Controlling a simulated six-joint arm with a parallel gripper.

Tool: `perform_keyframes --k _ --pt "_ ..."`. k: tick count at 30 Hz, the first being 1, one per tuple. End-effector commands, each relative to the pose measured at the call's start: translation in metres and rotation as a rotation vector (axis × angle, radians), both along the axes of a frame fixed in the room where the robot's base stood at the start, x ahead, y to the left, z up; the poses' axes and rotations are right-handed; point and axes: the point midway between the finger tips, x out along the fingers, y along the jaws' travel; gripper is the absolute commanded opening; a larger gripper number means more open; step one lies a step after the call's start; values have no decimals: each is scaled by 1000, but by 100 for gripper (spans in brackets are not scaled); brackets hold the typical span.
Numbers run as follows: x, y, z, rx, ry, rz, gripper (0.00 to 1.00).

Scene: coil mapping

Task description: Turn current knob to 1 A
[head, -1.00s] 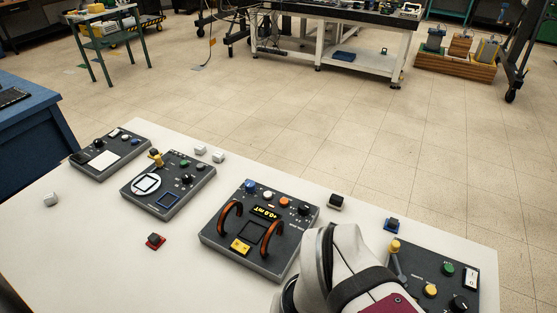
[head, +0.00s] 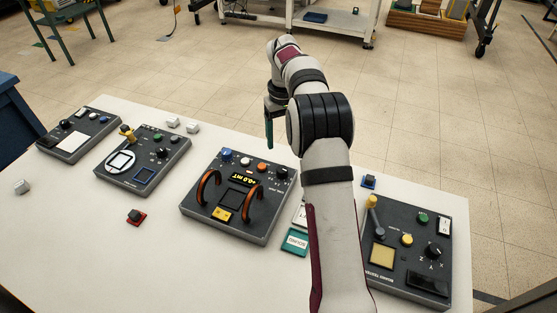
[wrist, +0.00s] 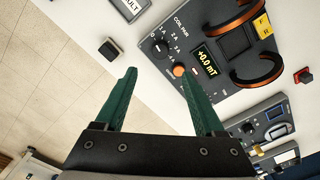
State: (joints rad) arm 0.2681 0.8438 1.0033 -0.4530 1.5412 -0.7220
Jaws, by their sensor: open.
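The coil panel (head: 222,228) is a dark box with two orange coils and a yellow "+0.0 mT" display (head: 244,181). The black current knob (head: 281,173) sits at its far right corner. In the wrist view the knob (wrist: 160,47) lies beyond my fingertips, with 1 A, 2 A and 3 A marks around it; I cannot tell its pointer's setting. My gripper (wrist: 160,76) is open and empty, with green fingers spread. In the head view my gripper (head: 269,130) points down, above and behind the panel's far edge, apart from the knob.
An orange button (wrist: 178,71) sits close to the knob. A small black block (wrist: 110,50) lies on the white table near the panel. A teal-edged card (head: 295,242) lies right of the panel. Another panel (head: 405,285) with a lever stands at the right.

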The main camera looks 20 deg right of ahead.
Motion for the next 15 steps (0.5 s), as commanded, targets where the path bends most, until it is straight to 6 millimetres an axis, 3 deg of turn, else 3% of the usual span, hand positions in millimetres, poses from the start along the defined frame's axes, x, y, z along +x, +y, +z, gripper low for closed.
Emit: perform_keyframes --k 3,9,15 --pt "-1 1 -37 1 5 -1 71" --pt "-1 1 -90 0 3 -2 71" --pt "0 1 -114 0 -1 -3 71"
